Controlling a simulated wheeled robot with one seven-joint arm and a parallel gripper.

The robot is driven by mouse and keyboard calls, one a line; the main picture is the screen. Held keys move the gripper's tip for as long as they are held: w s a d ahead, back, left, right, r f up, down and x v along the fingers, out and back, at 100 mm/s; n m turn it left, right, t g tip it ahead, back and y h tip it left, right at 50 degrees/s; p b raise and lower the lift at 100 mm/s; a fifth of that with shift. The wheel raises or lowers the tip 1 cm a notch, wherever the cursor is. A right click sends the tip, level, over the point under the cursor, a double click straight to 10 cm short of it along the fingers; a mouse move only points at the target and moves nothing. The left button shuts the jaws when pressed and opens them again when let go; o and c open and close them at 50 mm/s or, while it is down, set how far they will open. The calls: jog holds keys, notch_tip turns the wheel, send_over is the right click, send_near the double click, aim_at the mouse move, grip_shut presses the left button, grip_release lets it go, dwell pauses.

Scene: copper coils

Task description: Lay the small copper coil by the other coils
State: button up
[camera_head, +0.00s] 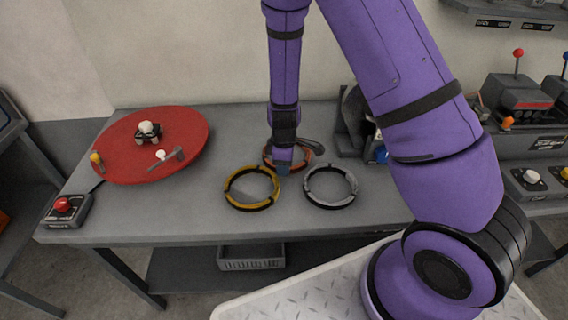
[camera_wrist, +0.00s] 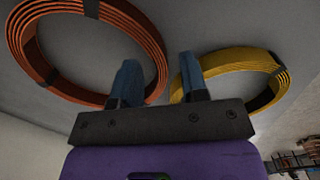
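The copper-orange coil (camera_head: 304,155) lies flat on the grey table, partly hidden behind my gripper (camera_head: 283,168) in the head view. The yellow coil (camera_head: 233,196) lies in front of it to the left, and the silver-grey coil (camera_head: 346,199) in front to the right. In the wrist view my gripper (camera_wrist: 159,78) is open, its two fingers apart. The orange coil (camera_wrist: 28,72) is on the left, its near rim showing between the fingers. The left finger overlaps the ring. The yellow coil (camera_wrist: 282,88) is close by the right finger. Whether either finger touches a coil I cannot tell.
A red round disc (camera_head: 185,125) with small fittings is at the table's left, near a red-button box (camera_head: 63,208). Dark equipment (camera_head: 350,125) stands behind to the right. The table (camera_head: 190,215) is clear between the disc and the yellow coil. A grey crate (camera_head: 251,262) sits below.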

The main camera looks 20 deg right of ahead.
notch_tip(320, 180, up, 12)
jog(key=shift+r, duration=0.15)
dwell(0.5)
jog(key=s+d+r+m+t, duration=0.1)
jog(key=s+d+r+m, duration=0.15)
jog(key=s+r, duration=0.45)
jog(key=s+d+r+m+t+y, duration=0.1)
jog(key=s+r+m+t, duration=0.15)
jog(key=r, duration=0.75)
jog(key=s+d+r+m, duration=0.2)
jog(key=s+r+m, duration=0.3)
jog(key=r, duration=0.4)
jog(key=s+d+r+m+t+h, duration=0.1)
jog(key=s+d+r+m, duration=0.1)
jog(key=s, duration=0.8)
jog(key=shift+s+r+t, duration=0.15)
jog(key=shift+r+t, duration=0.2)
jog(key=shift+r, duration=0.3)
jog(key=shift+d, duration=0.1)
